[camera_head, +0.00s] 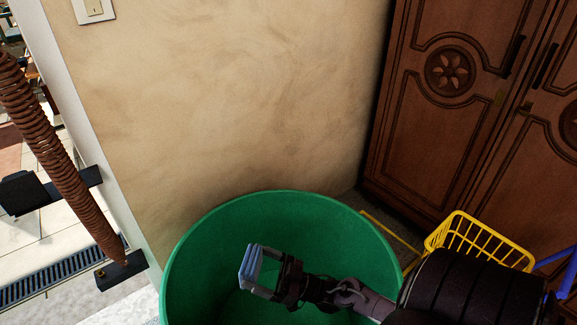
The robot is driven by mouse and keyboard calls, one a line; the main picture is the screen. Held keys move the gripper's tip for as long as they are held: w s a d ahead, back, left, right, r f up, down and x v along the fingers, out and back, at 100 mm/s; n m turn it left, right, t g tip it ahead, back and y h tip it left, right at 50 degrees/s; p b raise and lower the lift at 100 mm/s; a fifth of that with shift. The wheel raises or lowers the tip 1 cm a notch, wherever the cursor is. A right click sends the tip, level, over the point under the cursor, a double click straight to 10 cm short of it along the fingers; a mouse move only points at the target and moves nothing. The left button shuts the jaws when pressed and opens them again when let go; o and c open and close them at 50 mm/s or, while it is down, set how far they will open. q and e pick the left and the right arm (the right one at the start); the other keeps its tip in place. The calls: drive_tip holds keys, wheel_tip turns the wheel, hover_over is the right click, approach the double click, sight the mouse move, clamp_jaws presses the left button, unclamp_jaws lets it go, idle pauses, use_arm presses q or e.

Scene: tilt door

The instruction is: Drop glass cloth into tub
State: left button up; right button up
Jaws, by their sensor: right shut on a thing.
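A large round green tub (190,245) stands at the bottom centre of the head view, against the beige wall. My right gripper (262,268) comes in from the right, over the tub's opening. It is shut on a folded light blue cloth (250,267), held within the outline of the tub's mouth. How high the cloth is above the tub's floor is hard to tell. My left gripper does not show.
A carved dark wooden cabinet (440,110) stands at the right. A yellow basket (478,240) sits on the floor in front of it. A ribbed brown pole-like handle (62,155) stands at the left, beside an opening.

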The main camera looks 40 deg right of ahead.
use_arm(q)
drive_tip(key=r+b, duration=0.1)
drive_tip(key=b, duration=0.1)
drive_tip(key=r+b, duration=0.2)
drive_tip(key=b, duration=0.1)
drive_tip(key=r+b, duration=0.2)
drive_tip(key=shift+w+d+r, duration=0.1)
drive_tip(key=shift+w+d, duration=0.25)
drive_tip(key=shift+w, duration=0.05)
use_arm(e)
drive_tip(key=w+d+f, duration=0.2)
drive_tip(key=d+f, duration=0.5)
drive_tip(key=d, duration=0.5)
drive_tip(key=shift+w+f+n+g+y, duration=0.15)
drive_tip(key=shift+f+n+g+y, duration=0.15)
drive_tip(key=shift+n+g+y, duration=0.1)
drive_tip(key=shift+d, duration=0.1)
